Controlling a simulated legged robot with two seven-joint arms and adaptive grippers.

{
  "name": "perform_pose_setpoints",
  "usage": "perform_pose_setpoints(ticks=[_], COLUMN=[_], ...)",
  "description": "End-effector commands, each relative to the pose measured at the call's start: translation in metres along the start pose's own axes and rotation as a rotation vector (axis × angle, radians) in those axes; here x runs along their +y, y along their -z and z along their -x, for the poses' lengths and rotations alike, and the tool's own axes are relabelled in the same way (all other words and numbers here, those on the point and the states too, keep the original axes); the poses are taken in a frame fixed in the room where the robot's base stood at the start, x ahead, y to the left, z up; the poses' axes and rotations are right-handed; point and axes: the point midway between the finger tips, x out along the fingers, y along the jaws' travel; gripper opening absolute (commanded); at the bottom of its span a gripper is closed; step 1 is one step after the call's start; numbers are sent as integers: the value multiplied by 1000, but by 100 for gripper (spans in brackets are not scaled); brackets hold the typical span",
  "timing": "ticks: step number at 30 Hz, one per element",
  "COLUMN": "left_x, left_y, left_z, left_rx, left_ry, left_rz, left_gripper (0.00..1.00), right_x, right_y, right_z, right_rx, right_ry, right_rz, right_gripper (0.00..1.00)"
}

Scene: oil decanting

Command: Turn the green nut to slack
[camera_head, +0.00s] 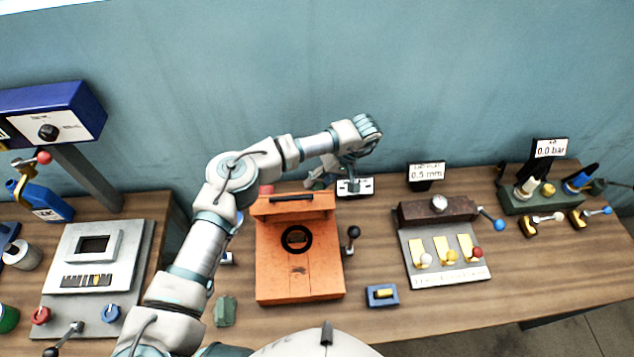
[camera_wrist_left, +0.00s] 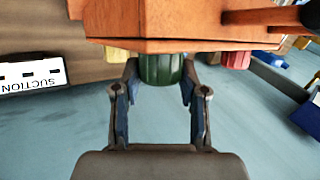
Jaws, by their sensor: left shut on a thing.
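The nut is hidden there. My right gripper is not in view.
A red knob (camera_wrist_left: 236,59) and a yellow part (camera_wrist_left: 122,55) flank the nut. A white-labelled plate (camera_head: 355,188) stands close to my gripper. A black-knobbed lever (camera_head: 353,232) stands at the unit's right side. The wood bench (camera_head: 375,330) is bare at front centre.

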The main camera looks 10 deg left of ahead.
Motion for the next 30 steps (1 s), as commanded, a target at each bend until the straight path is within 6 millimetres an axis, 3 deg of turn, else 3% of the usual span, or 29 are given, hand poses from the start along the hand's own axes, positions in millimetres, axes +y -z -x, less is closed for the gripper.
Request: perform_pose_setpoints(ticks=[21,22,24,25,30], left_x=[3,3,3,3,2], left_y=[-1,-1,-1,-1,-1], left_z=[0,0,0,0,0], left_rx=[1,1,1,1,0], left_ry=[84,84,84,84,86], left_rz=[27,26,27,27,29], left_gripper=[7,45,62,68,68], right_x=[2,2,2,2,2], right_y=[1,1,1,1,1], right_z=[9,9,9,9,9], right_rx=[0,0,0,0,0], right_ry=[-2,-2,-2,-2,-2], right_rz=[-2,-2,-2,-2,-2], right_gripper=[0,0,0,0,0])
